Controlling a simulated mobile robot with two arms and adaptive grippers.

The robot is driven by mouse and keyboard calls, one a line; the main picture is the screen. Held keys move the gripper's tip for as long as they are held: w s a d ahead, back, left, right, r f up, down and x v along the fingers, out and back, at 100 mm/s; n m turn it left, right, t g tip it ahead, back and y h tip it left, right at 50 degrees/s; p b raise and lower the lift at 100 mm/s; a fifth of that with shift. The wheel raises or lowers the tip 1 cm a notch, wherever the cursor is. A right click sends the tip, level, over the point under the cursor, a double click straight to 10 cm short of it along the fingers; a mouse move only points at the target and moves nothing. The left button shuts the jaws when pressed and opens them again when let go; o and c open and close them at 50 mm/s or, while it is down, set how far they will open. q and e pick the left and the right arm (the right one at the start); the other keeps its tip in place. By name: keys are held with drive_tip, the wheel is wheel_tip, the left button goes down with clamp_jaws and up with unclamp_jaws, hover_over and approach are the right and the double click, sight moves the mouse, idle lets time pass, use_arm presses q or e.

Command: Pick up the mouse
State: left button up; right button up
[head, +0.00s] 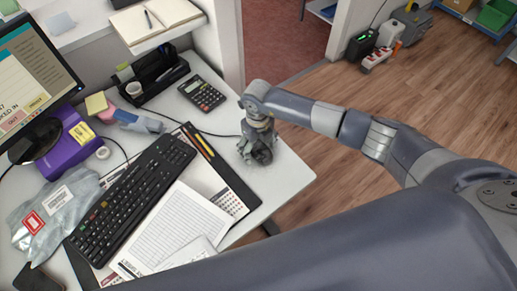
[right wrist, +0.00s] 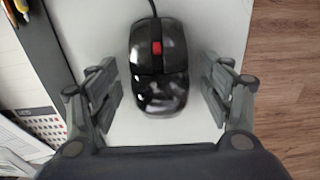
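The mouse (right wrist: 158,75) is black and glossy with a red scroll wheel, and its cable leaves at the top of the right wrist view. It lies on the white counter near the right edge. My right gripper (right wrist: 160,95) is open, with one finger on each side of the mouse and a gap on both sides. In the head view the right gripper (head: 258,148) points down at the counter and hides most of the mouse. My left gripper is not in view.
A desk mat (head: 236,186) with papers and a black keyboard (head: 130,200) lies left of the gripper. A calculator (head: 202,93), a pen organiser (head: 152,78) and a monitor (head: 35,75) stand farther back. The counter's right edge is close to the gripper, with wooden floor beyond.

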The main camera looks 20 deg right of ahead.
drive_tip(key=c, duration=1.4)
drive_tip(key=shift+o, duration=0.2)
drive_tip(key=shift+r, duration=0.1)
